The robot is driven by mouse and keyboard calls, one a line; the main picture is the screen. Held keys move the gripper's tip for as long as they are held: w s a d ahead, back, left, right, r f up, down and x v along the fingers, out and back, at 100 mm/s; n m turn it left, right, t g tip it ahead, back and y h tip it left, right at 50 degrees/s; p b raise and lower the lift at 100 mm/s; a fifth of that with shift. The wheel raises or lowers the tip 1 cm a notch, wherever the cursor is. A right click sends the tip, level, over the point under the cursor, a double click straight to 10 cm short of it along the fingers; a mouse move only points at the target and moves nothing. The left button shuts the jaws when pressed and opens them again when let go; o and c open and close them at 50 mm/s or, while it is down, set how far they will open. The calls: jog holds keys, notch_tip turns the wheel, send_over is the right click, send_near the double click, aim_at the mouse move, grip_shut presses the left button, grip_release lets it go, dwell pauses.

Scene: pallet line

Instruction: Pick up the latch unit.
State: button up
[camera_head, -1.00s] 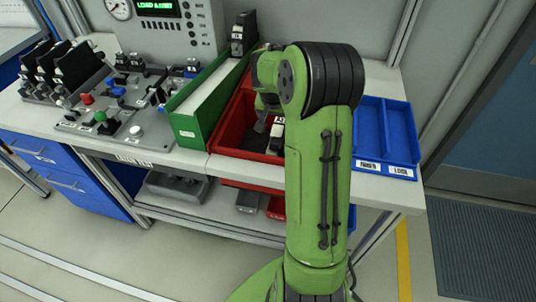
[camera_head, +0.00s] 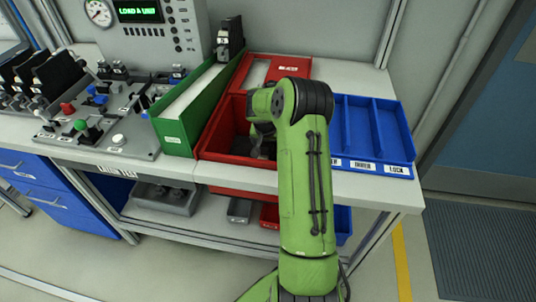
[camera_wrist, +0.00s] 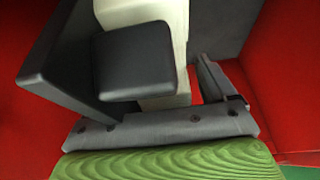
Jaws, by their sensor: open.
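A part with a cream-white body (camera_wrist: 155,20) and a square black block (camera_wrist: 135,60) lies in the red bin (camera_head: 222,135); I take it to be the latch unit. In the wrist view it sits between the two dark fingers of my open gripper (camera_wrist: 150,88). The left finger looks very close to it, and I cannot tell whether it touches. In the head view my gripper (camera_head: 262,147) is down inside the red bin, and my arm hides the part there.
A green-walled holder (camera_head: 174,140) borders the bin on the left. A blue divided tray (camera_head: 372,164) stands on the right. A red box (camera_head: 290,66) is behind. A grey fixture board (camera_head: 137,143) and several upright black units (camera_head: 58,78) stand at the left.

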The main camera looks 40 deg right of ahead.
jog(key=shift+r, duration=0.1)
jog(key=c, duration=1.3)
notch_tip(320, 180, up, 28)
jog(key=p, duration=0.8)
jog(key=shift+p, duration=0.3)
